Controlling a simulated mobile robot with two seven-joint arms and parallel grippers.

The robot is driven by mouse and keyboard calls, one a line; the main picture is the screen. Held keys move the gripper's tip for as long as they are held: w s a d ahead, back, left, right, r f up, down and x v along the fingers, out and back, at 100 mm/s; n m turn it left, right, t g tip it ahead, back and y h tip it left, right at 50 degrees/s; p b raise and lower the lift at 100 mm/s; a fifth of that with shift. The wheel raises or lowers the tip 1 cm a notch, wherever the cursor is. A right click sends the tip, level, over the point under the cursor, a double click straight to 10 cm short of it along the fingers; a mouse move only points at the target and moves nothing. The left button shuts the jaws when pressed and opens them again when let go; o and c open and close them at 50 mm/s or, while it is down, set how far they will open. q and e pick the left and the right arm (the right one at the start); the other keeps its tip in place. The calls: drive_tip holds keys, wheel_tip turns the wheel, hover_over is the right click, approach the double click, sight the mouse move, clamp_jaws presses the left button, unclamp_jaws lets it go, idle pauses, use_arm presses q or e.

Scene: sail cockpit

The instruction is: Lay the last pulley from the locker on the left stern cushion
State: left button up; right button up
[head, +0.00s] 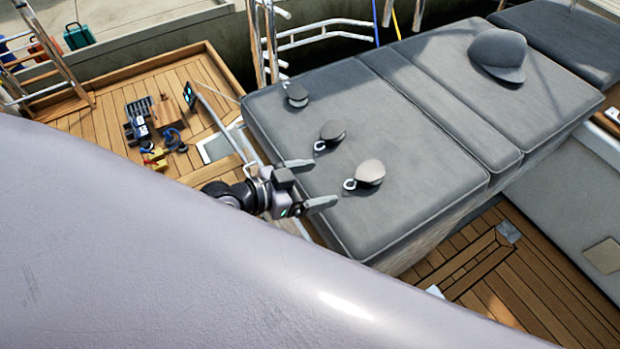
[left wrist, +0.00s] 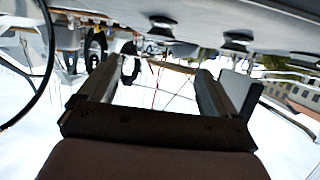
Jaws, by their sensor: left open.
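Three grey pulleys lie on the grey stern cushion (head: 430,185) in the head view: a far one (head: 297,95), a middle one (head: 332,131) and a paler near one (head: 369,172). The near and middle ones show metal eyes toward the cushion's left edge. My left gripper (head: 322,183) is at that edge, fingers apart and pointing toward the near pulley, with a gap between them. Nothing is between the fingers, as the left wrist view (left wrist: 158,72) also shows. Dark pulley shapes (left wrist: 237,38) show near that view's top. I cannot make out the locker for certain. My right gripper is not in view.
A grey cap (head: 497,53) lies on the cushion farther back. Several small items, including a dark device (head: 140,110), are on the wooden stern deck (head: 85,125) at left. Metal rails (head: 322,32) stand behind the cushion. The cushion's right part near the front is clear.

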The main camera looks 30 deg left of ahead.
use_arm(q)
drive_tip(key=s+a+f+n+y, duration=0.1)
drive_tip(key=s+f+n+y, duration=0.1)
drive_tip(key=s, duration=0.4)
drive_tip(key=s+a+f+n+y, duration=0.2)
drive_tip(key=s+f+n+y, duration=0.1)
drive_tip(key=s+f, duration=0.3)
drive_tip(key=shift+s+f+g+y, duration=0.3)
drive_tip(key=shift+s+g+y, duration=0.1)
drive_tip(key=shift+s+y, duration=0.2)
drive_tip(key=shift+c, duration=0.3)
